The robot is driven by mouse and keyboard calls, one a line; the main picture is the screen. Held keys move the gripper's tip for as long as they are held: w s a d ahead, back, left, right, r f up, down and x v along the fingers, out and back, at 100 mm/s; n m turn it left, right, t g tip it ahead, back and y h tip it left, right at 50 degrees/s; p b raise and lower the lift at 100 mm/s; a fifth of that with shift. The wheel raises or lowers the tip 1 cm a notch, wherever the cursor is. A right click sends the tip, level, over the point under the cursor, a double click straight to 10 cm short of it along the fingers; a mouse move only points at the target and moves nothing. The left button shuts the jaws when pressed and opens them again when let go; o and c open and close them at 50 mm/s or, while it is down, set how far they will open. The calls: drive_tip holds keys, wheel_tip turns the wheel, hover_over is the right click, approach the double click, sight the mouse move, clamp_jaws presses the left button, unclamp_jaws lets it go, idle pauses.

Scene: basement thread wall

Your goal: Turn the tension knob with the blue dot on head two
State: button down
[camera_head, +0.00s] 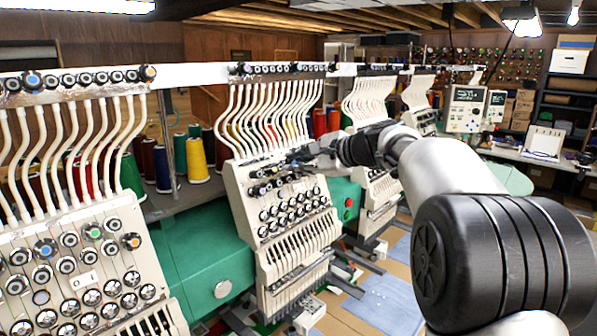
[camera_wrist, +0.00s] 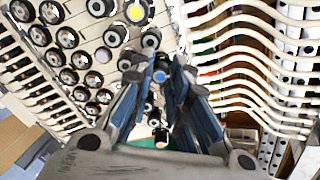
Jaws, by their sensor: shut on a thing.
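My gripper (camera_head: 298,157) is at the upper part of the second machine head (camera_head: 236,196) from the left, reaching in from the right. In the wrist view my gripper (camera_wrist: 158,78) has its two fingers on either side of the knob with the blue dot (camera_wrist: 160,76), and it is shut on that knob. The blue dot faces the wrist camera between the fingers. In the head view I cannot make out this knob behind the gripper. How far it is turned cannot be told.
A knob with a yellow dot (camera_wrist: 136,13) and several dark knobs sit close by. White thread tubes (camera_head: 270,110) curve above the head. The nearest head (camera_head: 75,265) stands at the left, with a green machine body (camera_head: 205,262) between. Thread cones (camera_head: 196,160) stand behind.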

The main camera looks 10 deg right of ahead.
drive_tip(key=shift+n+b, duration=4.15)
drive_tip(key=shift+n, duration=2.95)
drive_tip(key=c, duration=1.5)
unclamp_jaws()
